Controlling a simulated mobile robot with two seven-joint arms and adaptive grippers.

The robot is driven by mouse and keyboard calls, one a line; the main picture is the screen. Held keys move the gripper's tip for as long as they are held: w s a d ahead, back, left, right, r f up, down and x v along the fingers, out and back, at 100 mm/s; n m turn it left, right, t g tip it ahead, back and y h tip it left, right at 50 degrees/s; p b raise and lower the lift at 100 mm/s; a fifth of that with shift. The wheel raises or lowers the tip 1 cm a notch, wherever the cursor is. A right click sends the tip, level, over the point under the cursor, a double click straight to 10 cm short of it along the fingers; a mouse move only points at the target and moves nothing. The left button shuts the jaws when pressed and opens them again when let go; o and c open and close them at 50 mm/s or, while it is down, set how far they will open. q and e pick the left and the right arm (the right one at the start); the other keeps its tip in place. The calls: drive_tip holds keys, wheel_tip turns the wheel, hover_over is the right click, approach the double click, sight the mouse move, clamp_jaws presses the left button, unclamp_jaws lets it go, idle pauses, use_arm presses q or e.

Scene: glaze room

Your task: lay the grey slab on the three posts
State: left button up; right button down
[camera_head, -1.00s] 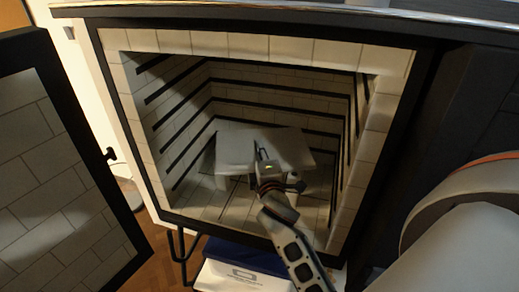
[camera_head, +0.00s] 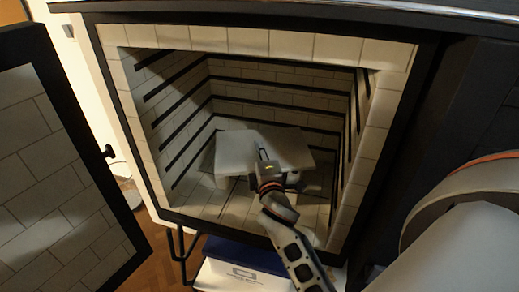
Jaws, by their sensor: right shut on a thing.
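The grey slab (camera_head: 236,150) is inside the open brick kiln, roughly level, low in the chamber. My right gripper (camera_head: 263,158) reaches in from the front and is shut on the slab's near edge. Pale post shapes (camera_head: 222,181) show under the slab's near left side. The slab hides the rest of the posts, and I cannot tell whether it touches them. My left gripper is not in view.
The kiln (camera_head: 127,82) has brick walls with dark grooves and a dark frame close around my right arm. Its door (camera_head: 62,170) stands open at the left. A white and blue box (camera_head: 240,275) lies below the kiln.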

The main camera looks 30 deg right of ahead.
drive_tip(key=c, duration=2)
unclamp_jaws()
drive_tip(key=shift+c, duration=0.2)
drive_tip(key=shift+f, duration=0.15)
drive_tip(key=shift+v, duration=3.8)
